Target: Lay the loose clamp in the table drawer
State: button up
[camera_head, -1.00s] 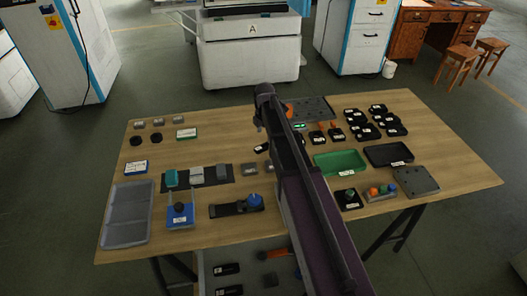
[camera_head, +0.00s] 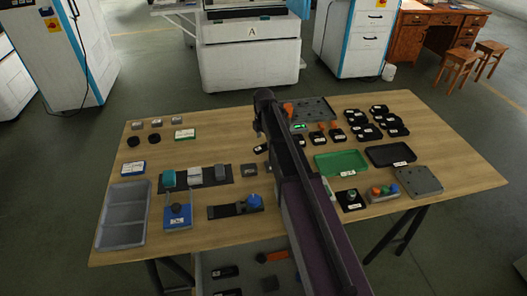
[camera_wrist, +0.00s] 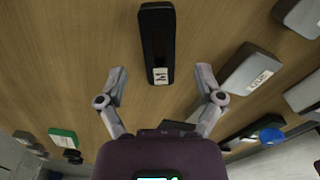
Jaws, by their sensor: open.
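A black, long block with a white label, which looks like the loose clamp (camera_wrist: 158,45), lies on the wooden table. In the wrist view it is ahead of and between the finger lines. In the head view the black clamp (camera_head: 261,148) shows beside my arm, partly hidden by it. My gripper (camera_wrist: 161,82) is open and empty, its fingertips apart and short of the clamp's labelled end. The table drawer (camera_head: 199,272) is open below the front edge. It holds labelled black pieces and an orange-and-black tool; my arm hides its right part.
Grey blocks (camera_wrist: 250,69) lie right of the clamp in the wrist view. A grey divided tray (camera_head: 122,233) is at the table's left. A green tray (camera_head: 341,162) and a black tray (camera_head: 390,155) are right of my arm. Bare wood lies left of the clamp.

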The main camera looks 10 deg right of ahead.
aim_at(264, 148)
jog(key=shift+f+b, duration=1.15)
jog(key=shift+f, duration=0.3)
grip_shut()
